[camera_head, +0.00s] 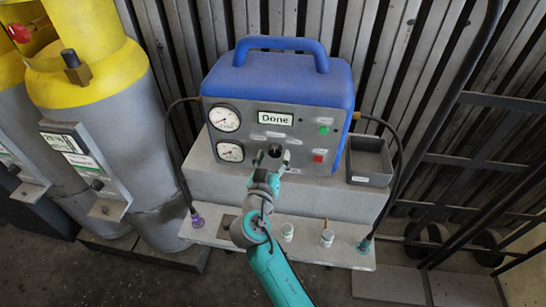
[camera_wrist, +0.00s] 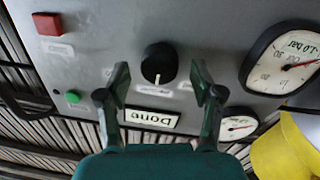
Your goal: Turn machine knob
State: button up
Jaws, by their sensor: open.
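The black machine knob (camera_wrist: 158,64) sits on the grey front panel in the wrist view, with a white mark on its rim pointing down in that view. In the head view the knob (camera_head: 274,151) is partly hidden by my gripper. My gripper (camera_wrist: 160,80) is open, its two fingers apart on either side of the knob in the picture. I cannot tell whether they touch it; clear panel shows between. The blue and grey machine (camera_head: 280,85) has a label or display reading "Done" (camera_head: 275,119), upside down in the wrist view.
Two round gauges (camera_head: 225,119) are left of the knob; a green button (camera_head: 323,130) and red button (camera_head: 319,156) are right. An open grey tray (camera_head: 370,181) stands beside the machine. Hoses run down both sides to fittings on the lower ledge. Yellow-topped cylinders (camera_head: 85,70) stand left.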

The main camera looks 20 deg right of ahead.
jog(key=shift+w, duration=0.1)
jog(key=c, duration=1.1)
jog(key=shift+c, duration=0.2)
jog(key=n, duration=0.6)
jog(key=shift+t, duration=0.3)
jog(key=n, duration=0.6)
jog(key=shift+f, duration=0.1)
jog(key=shift+n, duration=0.3)
jog(key=o, duration=1.1)
